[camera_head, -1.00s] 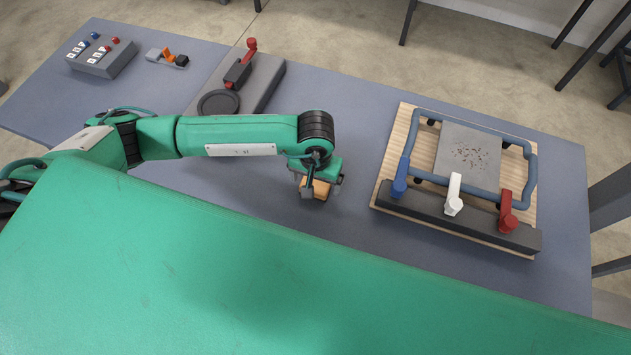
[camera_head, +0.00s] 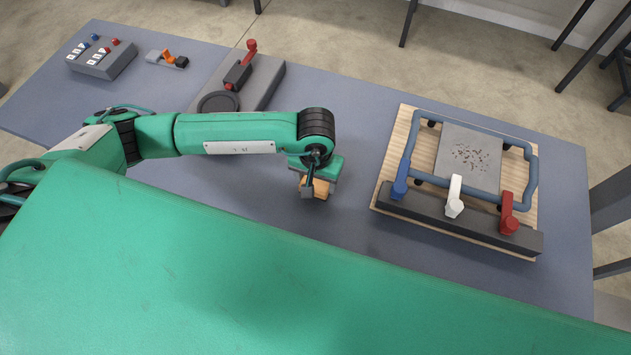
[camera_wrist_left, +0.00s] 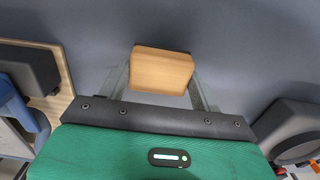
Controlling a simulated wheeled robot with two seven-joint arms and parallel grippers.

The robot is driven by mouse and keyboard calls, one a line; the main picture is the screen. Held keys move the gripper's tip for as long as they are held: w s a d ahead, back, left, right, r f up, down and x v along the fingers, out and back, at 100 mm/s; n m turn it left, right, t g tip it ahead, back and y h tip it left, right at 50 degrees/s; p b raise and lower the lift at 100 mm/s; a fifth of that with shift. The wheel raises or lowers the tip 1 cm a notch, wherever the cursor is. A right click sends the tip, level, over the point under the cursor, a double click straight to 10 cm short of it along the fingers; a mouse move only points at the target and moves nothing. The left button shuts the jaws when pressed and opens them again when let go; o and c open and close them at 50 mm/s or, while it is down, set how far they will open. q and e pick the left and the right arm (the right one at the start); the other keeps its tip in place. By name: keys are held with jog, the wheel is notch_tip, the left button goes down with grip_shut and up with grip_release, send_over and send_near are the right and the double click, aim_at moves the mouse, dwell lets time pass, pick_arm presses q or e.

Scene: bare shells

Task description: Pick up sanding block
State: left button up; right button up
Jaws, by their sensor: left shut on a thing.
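The sanding block (camera_head: 321,188) is a small tan wooden block under my left wrist in the head view. My left gripper (camera_head: 315,190) is shut on it, with a dark finger in front of part of the block. In the left wrist view the block (camera_wrist_left: 162,70) sits between the two grey fingers of my left gripper (camera_wrist_left: 162,82). I cannot tell whether it still touches the table. My right gripper is not in view.
On the blue-grey table (camera_head: 350,100), a wooden board (camera_head: 396,150) with a blue tubular frame, grey plate and three levers stands to the right. A grey lever unit (camera_head: 262,88) stands behind my arm. A button box (camera_head: 100,58) is at far left.

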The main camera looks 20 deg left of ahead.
aim_at(316, 182)
pick_arm(q)
notch_tip(316, 182, up, 19)
jog(key=b, duration=0.4)
jog(key=shift+f+b, duration=0.15)
jog(key=shift+b, duration=0.25)
